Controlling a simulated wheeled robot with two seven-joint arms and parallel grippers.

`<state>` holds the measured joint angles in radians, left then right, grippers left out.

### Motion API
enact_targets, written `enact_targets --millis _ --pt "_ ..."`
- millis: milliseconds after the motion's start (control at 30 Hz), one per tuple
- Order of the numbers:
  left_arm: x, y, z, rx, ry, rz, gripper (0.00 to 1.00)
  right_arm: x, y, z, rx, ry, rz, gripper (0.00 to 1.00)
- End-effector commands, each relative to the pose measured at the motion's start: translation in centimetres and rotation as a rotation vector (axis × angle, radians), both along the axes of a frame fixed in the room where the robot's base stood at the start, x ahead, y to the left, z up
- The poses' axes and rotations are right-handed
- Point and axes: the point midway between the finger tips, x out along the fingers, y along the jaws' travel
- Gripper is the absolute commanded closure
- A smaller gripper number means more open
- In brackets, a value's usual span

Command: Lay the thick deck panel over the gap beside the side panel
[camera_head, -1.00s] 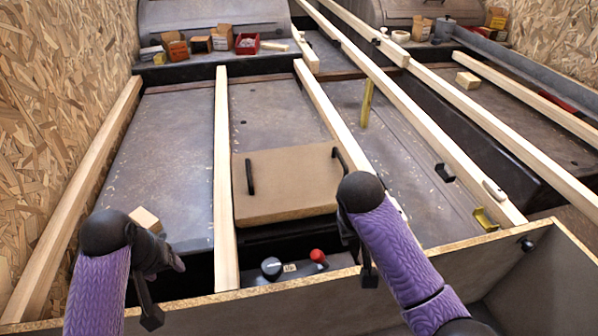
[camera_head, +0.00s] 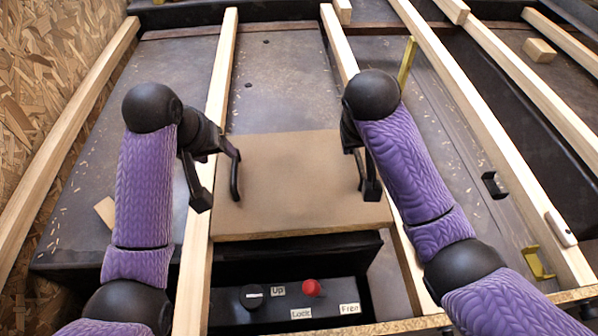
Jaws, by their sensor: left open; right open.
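Which part is the side panel is not clear; a chipboard wall (camera_head: 40,110) stands at the left.
Below the panel's near edge is a control box with a black knob (camera_head: 252,296) and a red button (camera_head: 311,287). Long battens run away on both sides. A small wood block (camera_head: 540,50), a yellow bracket (camera_head: 537,262) and a yellow upright strip (camera_head: 407,62) are at the right.

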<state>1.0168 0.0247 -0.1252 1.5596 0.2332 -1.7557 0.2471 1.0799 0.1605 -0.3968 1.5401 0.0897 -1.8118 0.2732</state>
Motion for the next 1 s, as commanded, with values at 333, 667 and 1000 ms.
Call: enact_targets --millis 333,667,1000 --pt "2.1 -1.0 -5.2 0.000 0.006 -0.001 0.39 2.1 -1.1 -5.2 -0.002 0.006 -0.002 0.39" --pt "3.7 -1.7 -8.7 0.001 0.001 0.000 0.39 3.6 -1.7 -8.7 0.000 0.004 -0.001 0.39" --pt "3.7 -1.7 -8.9 0.001 0.001 0.000 0.45 3.7 -1.8 -8.9 0.000 0.001 0.000 0.45"
